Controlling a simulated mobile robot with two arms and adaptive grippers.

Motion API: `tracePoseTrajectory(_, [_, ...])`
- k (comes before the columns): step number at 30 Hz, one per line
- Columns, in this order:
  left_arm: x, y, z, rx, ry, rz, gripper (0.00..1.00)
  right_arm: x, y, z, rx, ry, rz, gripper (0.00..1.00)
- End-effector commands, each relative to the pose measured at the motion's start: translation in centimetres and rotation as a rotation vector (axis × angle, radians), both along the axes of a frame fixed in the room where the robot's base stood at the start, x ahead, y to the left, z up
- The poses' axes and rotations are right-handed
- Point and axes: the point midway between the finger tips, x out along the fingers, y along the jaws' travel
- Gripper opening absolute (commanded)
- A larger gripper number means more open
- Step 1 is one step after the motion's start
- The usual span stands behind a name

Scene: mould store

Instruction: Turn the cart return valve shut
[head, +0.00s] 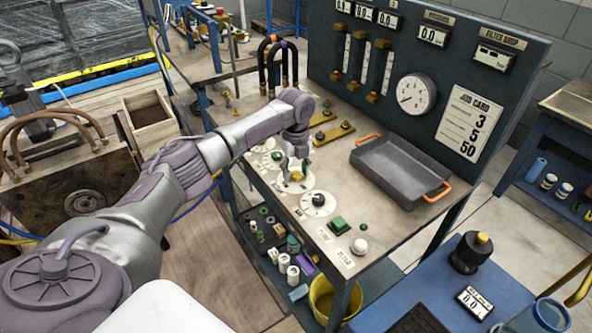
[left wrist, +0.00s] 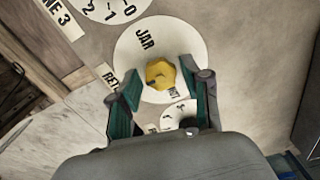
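A yellow knob (left wrist: 160,74) sits on a round white dial (left wrist: 126,55) in the left wrist view. The dial reads "JAR", and a label starting "RET" lies beside it, partly hidden by a finger. My left gripper (left wrist: 164,88) is open, with one teal-padded finger on each side of the knob; I cannot tell whether either touches it. In the head view my left gripper (head: 296,165) points down over the same yellow knob (head: 296,176) on the bench's row of dials. My right gripper is out of view.
A neighbouring dial with a black knob (head: 318,199), a green button (head: 338,224) and a white knob (head: 359,246) lie nearer the bench's front. A grey tray (head: 385,180) with orange handles stands to the right. A gauge panel (head: 460,60) rises behind.

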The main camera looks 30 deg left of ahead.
Motion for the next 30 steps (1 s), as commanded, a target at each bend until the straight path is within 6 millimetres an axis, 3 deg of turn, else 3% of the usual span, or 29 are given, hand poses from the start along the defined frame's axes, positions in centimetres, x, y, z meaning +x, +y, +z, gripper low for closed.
tracePoseTrajectory(1, [0.0, 0.0, 0.0, 0.0, 0.0, 0.0, 0.34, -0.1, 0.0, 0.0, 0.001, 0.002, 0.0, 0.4])
tracePoseTrajectory(7, [0.0, 0.0, 0.0, 0.0, 0.0, 0.0, 0.01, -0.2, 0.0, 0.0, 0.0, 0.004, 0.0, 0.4])
tracePoseTrajectory(20, [0.0, 0.0, 0.4, -0.002, 0.001, 0.089, 0.0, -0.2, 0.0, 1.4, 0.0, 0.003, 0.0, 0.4])
tracePoseTrajectory(30, [0.0, -0.1, 0.5, -0.002, 0.002, 0.366, 0.0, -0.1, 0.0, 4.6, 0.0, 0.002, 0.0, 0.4])
